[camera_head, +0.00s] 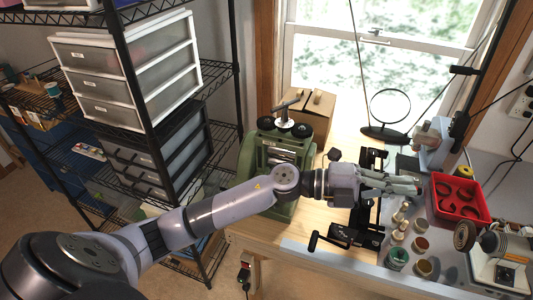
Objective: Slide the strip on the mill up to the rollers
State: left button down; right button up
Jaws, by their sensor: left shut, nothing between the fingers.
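The green mill (248,158) stands at the left end of the wooden bench, with its rollers (282,152) in the opening of its upper body. I cannot make out the strip. My arm crosses in front of the mill's lower part and hides some of it. My left gripper (417,186) is to the right of the mill, past it, pointing right above the bench. Its fingers are together with nothing between them. My right gripper is not in view.
A black crank device (345,236) lies below my left gripper. Small jars (397,256) and a red tray (446,210) are close to the fingertips. A magnifier (390,106) and a cardboard box (318,105) stand behind. Shelving (222,100) is at the left.

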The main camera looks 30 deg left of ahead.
pick_arm(q)
jog(key=a+f+m+g+y, duration=0.6)
jog(key=a+f+g+y, duration=0.1)
jog(key=a+f+y, duration=0.25)
jog(key=a+r+n+y, duration=0.25)
jog(key=a+y, duration=0.55)
jog(key=a, duration=1.4)
jog(key=shift+g, duration=0.3)
jog(key=f+b, duration=0.1)
jog(key=f, duration=0.1)
jog(key=f+b, duration=0.2)
jog(key=f, duration=0.1)
jog(key=f+b, duration=0.1)
jog(key=f, duration=0.2)
jog(key=shift+d, duration=0.25)
jog(key=shift+w+f, duration=0.1)
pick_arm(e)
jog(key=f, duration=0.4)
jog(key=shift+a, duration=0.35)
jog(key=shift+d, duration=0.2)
pick_arm(q)
jog(key=shift+f+b, duration=0.2)
jog(key=shift+b, duration=0.1)
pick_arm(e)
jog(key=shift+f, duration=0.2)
